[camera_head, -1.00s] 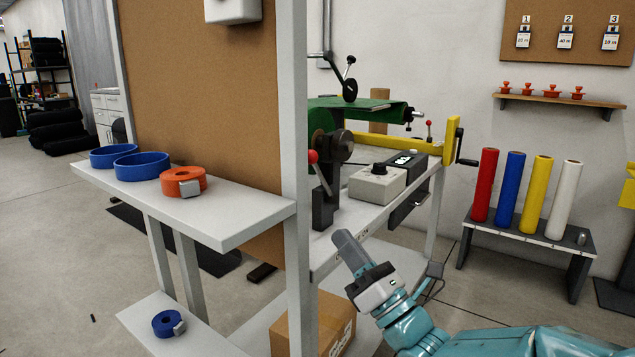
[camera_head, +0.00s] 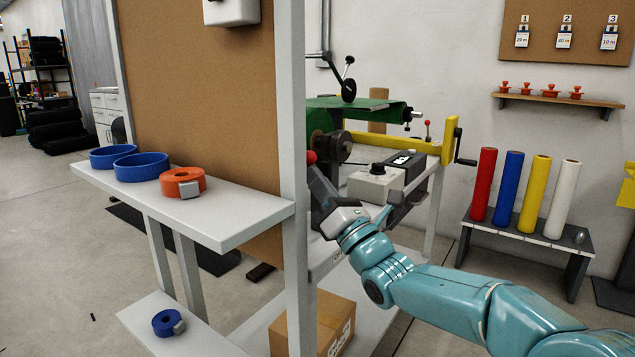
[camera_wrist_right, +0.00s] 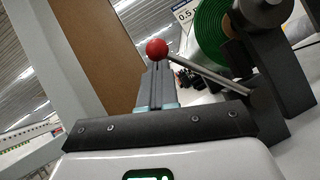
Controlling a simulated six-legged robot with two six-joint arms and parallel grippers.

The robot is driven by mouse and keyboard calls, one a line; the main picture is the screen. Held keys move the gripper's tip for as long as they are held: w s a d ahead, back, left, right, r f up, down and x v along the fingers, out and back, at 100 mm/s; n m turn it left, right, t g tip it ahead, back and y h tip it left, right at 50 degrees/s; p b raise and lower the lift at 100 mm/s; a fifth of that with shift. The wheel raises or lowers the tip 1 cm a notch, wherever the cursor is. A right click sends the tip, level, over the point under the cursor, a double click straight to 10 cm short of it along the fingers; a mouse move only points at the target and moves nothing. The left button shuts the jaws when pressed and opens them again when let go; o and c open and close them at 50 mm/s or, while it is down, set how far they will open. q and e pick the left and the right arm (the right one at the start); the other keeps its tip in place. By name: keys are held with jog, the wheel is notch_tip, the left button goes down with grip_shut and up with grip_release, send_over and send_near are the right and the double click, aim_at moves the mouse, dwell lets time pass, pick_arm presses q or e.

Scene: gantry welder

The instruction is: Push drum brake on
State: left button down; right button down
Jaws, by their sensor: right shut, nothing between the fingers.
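The drum brake lever has a red ball knob (camera_head: 311,157), seen just above my right gripper in the head view. In the right wrist view the red knob (camera_wrist_right: 157,48) shows right at the fingertips, with its grey rod running down to the right to a dark bracket (camera_wrist_right: 285,90). My right gripper (camera_head: 318,178) is shut and empty; its fingers (camera_wrist_right: 157,80) point at the knob. I cannot tell whether they touch it. The lever's base is hidden behind my gripper in the head view. My left gripper is not in view.
A white post (camera_head: 293,120) stands close left of my right gripper. The green drum (camera_head: 322,119) is behind the lever. A grey control box (camera_head: 376,184) sits on the bench to the right. A shelf (camera_head: 235,215) with blue and orange rings is at left.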

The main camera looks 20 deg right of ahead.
jog(key=shift+w+r+m, duration=0.1)
jog(key=shift+m, duration=0.2)
jog(key=w+d+r+m+h+p, duration=0.1)
jog(key=m+h, duration=0.1)
jog(key=m, duration=0.2)
jog(key=w+d+r+m+g+h+p, duration=0.1)
jog(key=d+m+h, duration=0.1)
jog(key=m+h, duration=0.1)
jog(key=w+d+r+m+h+p, duration=0.1)
jog(key=w+d+r+m+h, duration=0.1)
jog(key=m, duration=0.2)
jog(key=shift+d+m+g+h, duration=0.2)
jog(key=shift+m+g+h, duration=0.1)
jog(key=shift+h, duration=0.1)
jog(key=shift+d+r, duration=0.1)
